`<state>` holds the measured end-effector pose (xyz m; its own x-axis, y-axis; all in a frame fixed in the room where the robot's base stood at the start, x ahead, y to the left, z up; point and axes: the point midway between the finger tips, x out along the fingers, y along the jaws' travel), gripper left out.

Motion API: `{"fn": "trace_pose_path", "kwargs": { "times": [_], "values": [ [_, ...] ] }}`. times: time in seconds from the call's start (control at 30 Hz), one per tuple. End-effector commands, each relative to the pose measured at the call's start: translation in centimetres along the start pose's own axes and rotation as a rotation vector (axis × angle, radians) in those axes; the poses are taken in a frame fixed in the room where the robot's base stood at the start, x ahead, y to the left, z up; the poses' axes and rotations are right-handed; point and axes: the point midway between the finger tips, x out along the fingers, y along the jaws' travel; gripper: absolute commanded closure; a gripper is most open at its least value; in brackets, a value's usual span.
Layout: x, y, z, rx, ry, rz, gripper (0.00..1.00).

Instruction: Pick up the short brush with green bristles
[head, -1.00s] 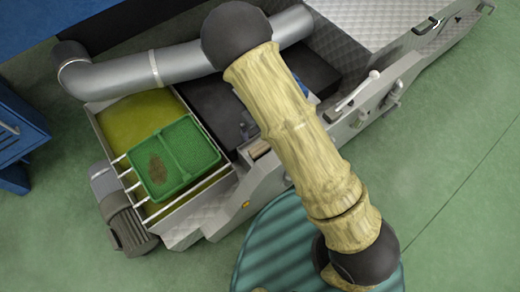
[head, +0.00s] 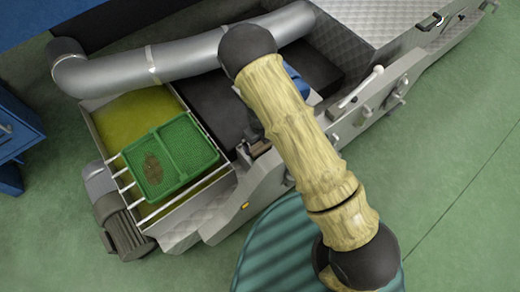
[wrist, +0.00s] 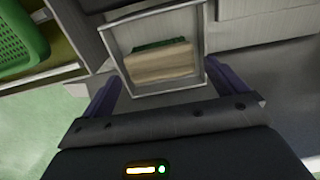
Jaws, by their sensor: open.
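The short brush, with a wooden back (wrist: 160,66) and green bristles along its far edge, lies in a small open metal box (wrist: 119,52) in the wrist view. My gripper (wrist: 162,88) is open, with its purple fingers on either side of the box's near end. Nothing is between the fingertips except the view of the box and brush. In the head view a small piece of the wooden back (head: 259,148) shows beside the machine's side plate. My own arm hides most of the gripper there.
A green crate (head: 178,140) with a dark patch inside rests on rails over a yellow-green basin (head: 128,117) at the left. A thick grey pipe (head: 120,72) crosses behind. A lever (head: 365,85) rises from the machine's right side. Green floor is free at the right.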

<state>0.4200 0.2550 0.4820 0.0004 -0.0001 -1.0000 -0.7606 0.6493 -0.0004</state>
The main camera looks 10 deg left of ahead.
Motion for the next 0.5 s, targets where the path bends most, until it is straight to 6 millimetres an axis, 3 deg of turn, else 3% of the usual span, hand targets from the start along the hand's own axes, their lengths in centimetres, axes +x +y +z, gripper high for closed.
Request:
{"fn": "trace_pose_path", "kwargs": {
  "times": [0.27, 0.5],
  "values": [
    [0.1, 0.0, 0.0, 0.0, 0.0, 0.0, 0.03],
    [3.4, 0.0, -0.1, 0.002, 0.002, 0.001, 0.03]
  ]
}}
